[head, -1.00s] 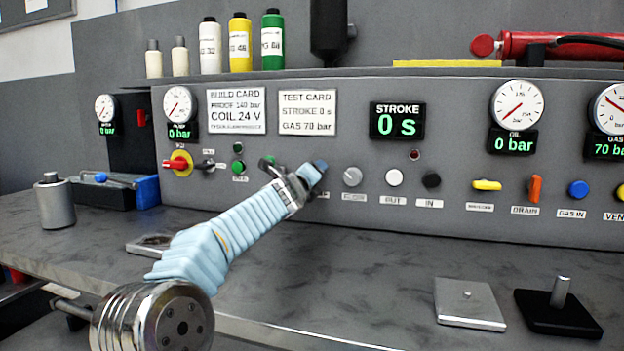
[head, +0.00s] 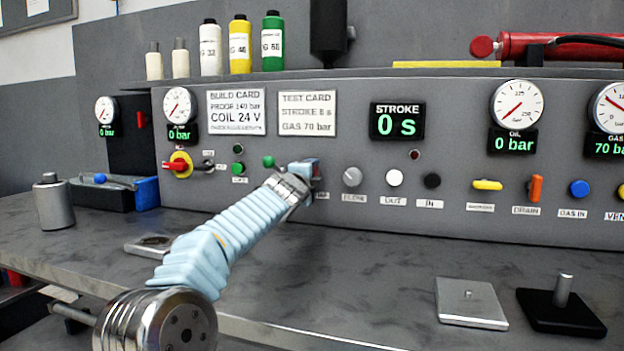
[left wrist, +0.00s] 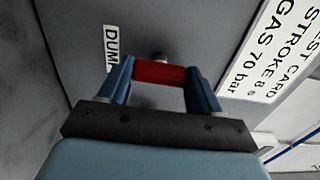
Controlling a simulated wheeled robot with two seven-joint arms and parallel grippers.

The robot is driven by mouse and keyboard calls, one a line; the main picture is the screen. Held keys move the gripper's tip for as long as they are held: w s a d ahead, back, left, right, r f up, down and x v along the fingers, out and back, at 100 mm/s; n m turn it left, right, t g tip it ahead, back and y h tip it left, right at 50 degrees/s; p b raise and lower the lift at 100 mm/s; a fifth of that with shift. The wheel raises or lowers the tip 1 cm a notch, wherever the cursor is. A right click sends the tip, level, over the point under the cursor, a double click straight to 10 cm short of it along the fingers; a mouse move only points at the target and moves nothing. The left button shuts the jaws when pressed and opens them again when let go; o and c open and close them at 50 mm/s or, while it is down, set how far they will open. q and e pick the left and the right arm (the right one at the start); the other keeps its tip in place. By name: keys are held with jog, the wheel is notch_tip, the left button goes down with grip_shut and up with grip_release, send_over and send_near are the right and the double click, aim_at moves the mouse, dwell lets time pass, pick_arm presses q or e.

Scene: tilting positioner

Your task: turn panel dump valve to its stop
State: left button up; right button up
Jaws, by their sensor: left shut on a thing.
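The dump valve's red handle (left wrist: 160,73) shows in the left wrist view, between my left gripper's two blue fingers (left wrist: 162,80). The fingers are shut on it, one at each end. A small metal stem shows just behind the handle at the grey panel. A white label starting "DUM" (left wrist: 110,48) is beside it, partly covered by a finger. In the head view my left gripper (head: 308,168) is at the panel front below the test card, and it hides the handle there. My right gripper is not in view.
A green button (head: 268,161) is close left of the gripper, and a grey knob (head: 352,176) is close right. The test card (head: 307,113) hangs above. The bench top (head: 370,265) is clear in the middle. A metal plate (head: 470,303) and black stand (head: 560,312) are at right.

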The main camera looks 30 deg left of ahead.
pick_arm(q)
jog(key=shift+f, duration=0.1)
dwell(0.3)
jog(key=o, duration=1.1)
jog(key=shift+c, duration=0.2)
jog(key=b+v, duration=0.6)
jog(key=v, duration=0.8)
jog(key=shift+b, duration=0.35)
jog(key=shift+w, duration=0.15)
